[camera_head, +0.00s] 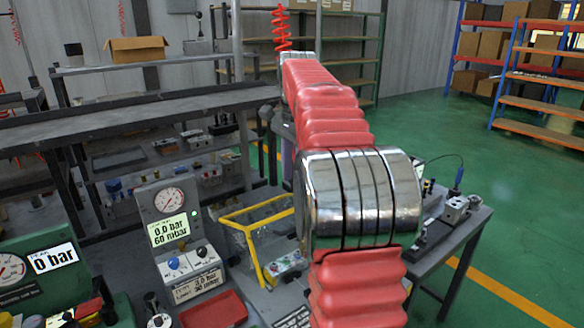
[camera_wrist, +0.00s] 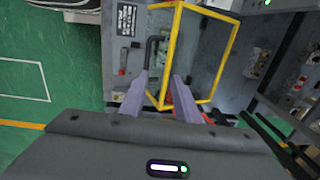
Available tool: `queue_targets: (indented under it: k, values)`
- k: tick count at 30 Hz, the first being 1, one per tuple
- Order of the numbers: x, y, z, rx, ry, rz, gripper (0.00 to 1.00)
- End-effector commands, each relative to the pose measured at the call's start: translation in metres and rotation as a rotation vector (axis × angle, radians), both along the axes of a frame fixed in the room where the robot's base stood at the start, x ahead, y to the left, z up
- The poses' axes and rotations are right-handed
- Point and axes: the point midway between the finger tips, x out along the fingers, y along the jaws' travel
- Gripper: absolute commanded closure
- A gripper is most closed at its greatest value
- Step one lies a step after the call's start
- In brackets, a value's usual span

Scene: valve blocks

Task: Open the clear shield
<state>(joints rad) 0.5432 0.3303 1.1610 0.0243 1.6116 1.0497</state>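The clear shield (camera_head: 255,258) has a yellow frame and stands over the bench left of my arm in the head view. Its clear panels are hard to make out. In the wrist view, the shield's yellow frame (camera_wrist: 226,58) spans the upper middle. My gripper (camera_wrist: 160,76) shows there as two purple fingers held apart, with the frame's left bar running between them in the picture. I cannot tell whether they touch it. In the head view my red arm hides the gripper and the shield's right side.
A gauge panel (camera_head: 167,215) and a red tray (camera_head: 214,309) are left of the shield. Another gauge panel (camera_head: 35,265) is farther left. A grey table (camera_head: 462,237) with metal parts stands right of my arm. Green floor (camera_head: 520,225) is clear at the right.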

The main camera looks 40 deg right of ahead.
Motion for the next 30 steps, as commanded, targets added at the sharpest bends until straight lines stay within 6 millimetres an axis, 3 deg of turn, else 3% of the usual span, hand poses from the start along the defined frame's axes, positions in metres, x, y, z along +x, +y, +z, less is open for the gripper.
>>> queue_targets:
  k: [9, 21, 26, 30]
  values:
    - [0.004, 0.0, 0.014, 0.0, 0.0, 0.0, 0.71]
    - [0.004, 0.0, 0.015, 0.0, 0.0, 0.0, 0.71]
    - [0.003, 0.005, 0.016, -0.003, -0.004, 0.015, 0.82]
    - [-0.001, 0.022, 0.019, -0.015, -0.02, 0.078, 0.92]
